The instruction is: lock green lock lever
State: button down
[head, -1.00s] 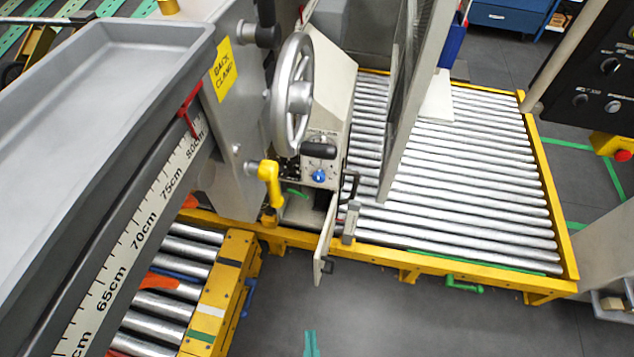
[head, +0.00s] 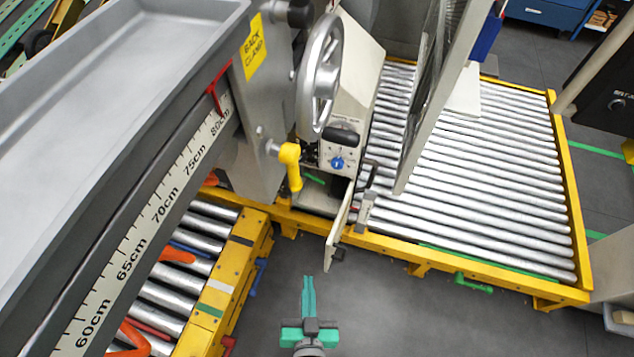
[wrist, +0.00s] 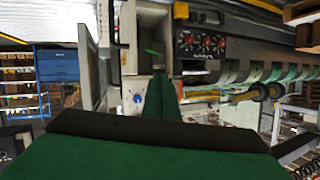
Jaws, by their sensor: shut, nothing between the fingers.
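A small green lever (head: 315,178) sits inside the open compartment of the pale machine housing, under the blue knob. It also shows in the wrist view (wrist: 152,52), just above my fingers. A second green handle (head: 473,284) is on the front of the yellow roller frame, at the right. I cannot tell from the look alone which of them is the lock lever. My gripper (head: 308,282) has green fingers held together with nothing between them. In the head view it is over the grey floor, below the compartment and apart from both green parts.
The compartment's door (head: 338,237) stands open towards me. A yellow handle (head: 290,165) sticks out at the compartment's left. A large handwheel (head: 319,77) is above. The yellow roller frame (head: 400,250) runs to the right. The grey floor (head: 390,310) in front is clear.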

jog(key=w+a+f+m+g, duration=0.1)
jog(key=w+a+f, duration=0.1)
jog(key=w, duration=0.8)
jog(key=w+a+f+m+g, duration=0.1)
jog(key=w+a+f, duration=0.15)
jog(key=w, duration=0.75)
jog(key=w+d+r+m+h, duration=0.1)
jog(key=w+d+r, duration=0.3)
jog(key=w+d, duration=0.4)
jog(key=shift+r+m, duration=0.25)
jog(key=shift+m, duration=0.35)
jog(key=shift+d, duration=0.1)
send_over(320, 181)
jog(key=s, duration=0.4)
notch_tip(320, 181, down, 5)
jog(key=shift+w+f, duration=0.3)
jog(key=shift+f, duration=0.35)
jog(key=shift+w+f, duration=0.25)
jog(key=shift+f, duration=0.35)
jog(key=shift+w+a+f, duration=0.15)
jog(key=shift+f, duration=0.25)
jog(key=shift+w+a+f, duration=0.1)
jog(key=shift+a+f, duration=0.05)
jog(key=shift+f, duration=0.2)
